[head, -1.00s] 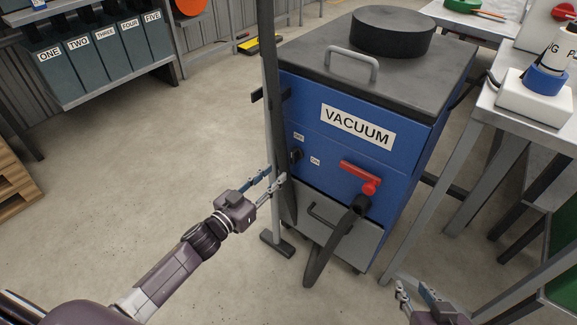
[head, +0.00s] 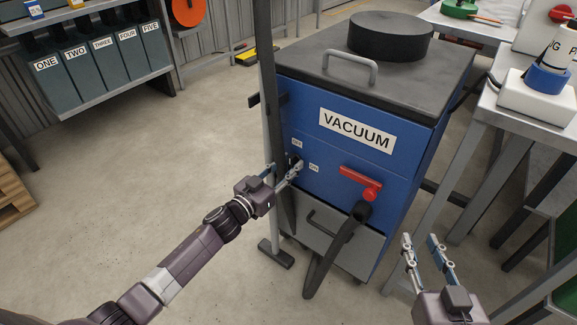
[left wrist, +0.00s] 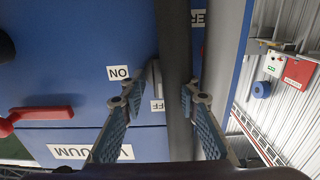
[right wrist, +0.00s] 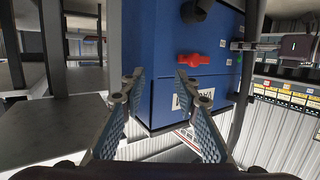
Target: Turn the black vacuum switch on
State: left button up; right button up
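The blue vacuum (head: 300,97) stands in the middle of the head view. Its OFF label (head: 297,143) and ON label (head: 314,168) are on the front panel's left side. The black switch is mostly hidden behind my left gripper there; a dark piece that looks like it (left wrist: 152,78) shows by the ON and OFF labels in the left wrist view. My left gripper (head: 284,170) is open at the labels; I cannot tell whether it touches the switch. My right gripper (head: 422,240) is open and empty, right of the vacuum.
A grey upright post (head: 266,110) stands close by the vacuum's left front, beside my left gripper. A red handle (head: 360,182) and a black hose (head: 340,245) are on the vacuum's front. A metal table (head: 520,120) is at right.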

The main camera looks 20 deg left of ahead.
pick_arm(q)
grip_shut()
